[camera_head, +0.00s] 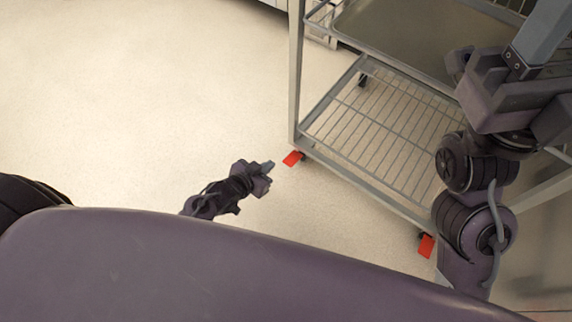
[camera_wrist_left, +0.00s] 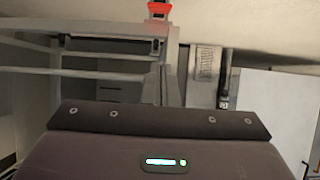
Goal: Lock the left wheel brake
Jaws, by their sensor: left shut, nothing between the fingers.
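The rack's left wheel brake is a red pedal (camera_head: 292,158) at the foot of its near left corner post. A red pedal (camera_wrist_left: 159,9) also shows at the top edge of the left wrist view. My left gripper (camera_head: 270,165) is shut and empty, low over the floor, just left of the left pedal with a small gap in the picture. The fingertips do not show clearly in the left wrist view. A second red pedal (camera_head: 426,245) is at the near right wheel.
The wire rack (camera_head: 375,125) has a lower grid shelf and a tray (camera_head: 410,35) above it. My right arm covers part of its right side. The pale floor (camera_head: 130,90) left of the rack is clear.

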